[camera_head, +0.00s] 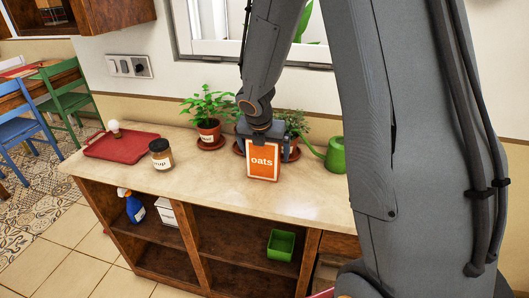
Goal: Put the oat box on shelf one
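The oat box (263,164), orange with a white edge and the word "oats", is upright at the counter (215,180), near its middle. My gripper (265,150) points down at the box's top, with a finger at its left and right sides. Whether the fingers touch the box, and whether its base rests on the counter, I cannot tell. Below the counter is open brown shelving (198,245) with upper and lower compartments. No label shows which is shelf one.
A red tray (121,147) with a light bulb (114,127), a jar (162,154), potted plants (208,118) and a green watering can (335,154) stand on the counter. A blue spray bottle (132,207), white box (167,211) and green bin (281,245) are in the shelving.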

